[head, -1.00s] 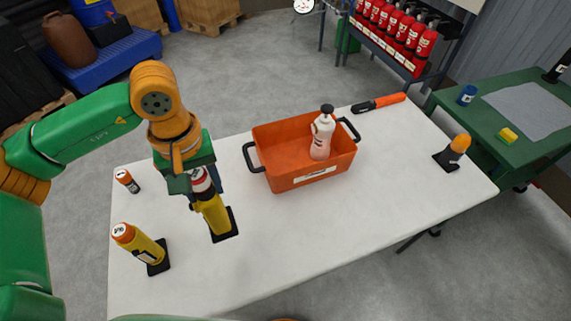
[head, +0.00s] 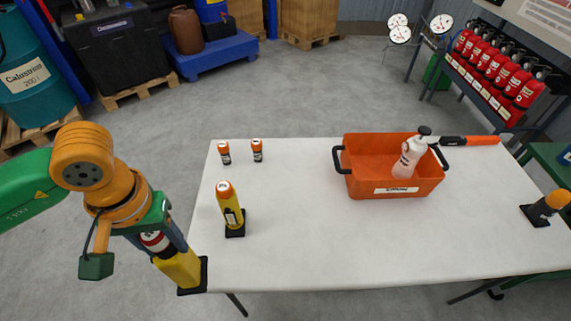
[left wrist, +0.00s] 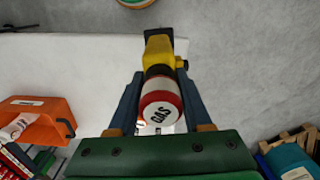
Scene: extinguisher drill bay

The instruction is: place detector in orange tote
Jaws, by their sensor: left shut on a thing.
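The detector (head: 180,267) has a yellow body, a black square base and a red-and-white top. My left gripper (head: 158,240) is shut on it around the top. In the head view it appears just off the table's left front corner. In the left wrist view the detector (left wrist: 160,50) lies between the fingers, its top lettered GAS, with its base pointing away. The orange tote (head: 368,181) stands on the table to the right, well apart from the gripper, with a white bottle (head: 409,160) standing in it. The tote (left wrist: 45,118) also shows in the left wrist view. My right gripper is out of view.
The white table (head: 300,240) is clear between its front edge and the tote. An orange-and-black tool (head: 470,141) lies behind the tote; another orange-topped device (head: 547,206) stands far right.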

